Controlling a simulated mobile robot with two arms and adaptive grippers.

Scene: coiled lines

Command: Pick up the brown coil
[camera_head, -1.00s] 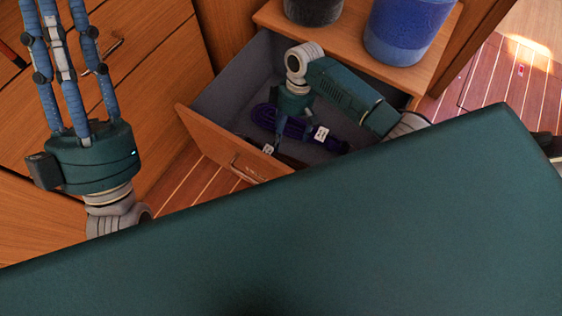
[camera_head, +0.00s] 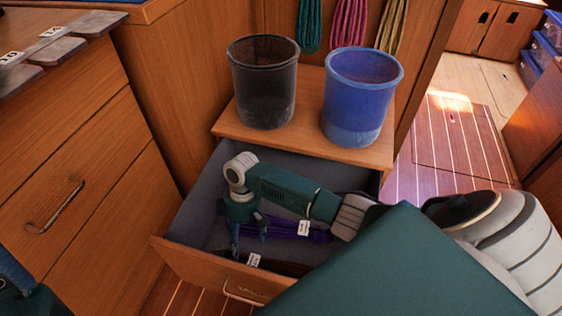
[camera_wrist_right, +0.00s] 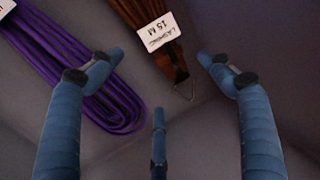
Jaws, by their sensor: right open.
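The brown coil (camera_wrist_right: 150,27) lies in the drawer with a white label reading LASHING 15 M. In the head view only a dark brown strip of it (camera_head: 290,268) shows near the drawer front. My right gripper (camera_head: 248,238) points down inside the open drawer, behind the brown coil. In the right wrist view its fingers (camera_wrist_right: 163,82) are spread and empty, with the brown coil's lower end just beyond the gap between them. My left gripper (camera_head: 14,280) shows only as a blue finger part and a dark body at the lower left edge.
A purple coil (camera_wrist_right: 60,62) lies beside the brown one, behind my left-hand finger in the wrist view. The drawer's wooden front (camera_head: 205,275) and grey walls surround my right gripper. A black bin (camera_head: 264,85) and a blue bin (camera_head: 360,100) stand on the shelf above.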

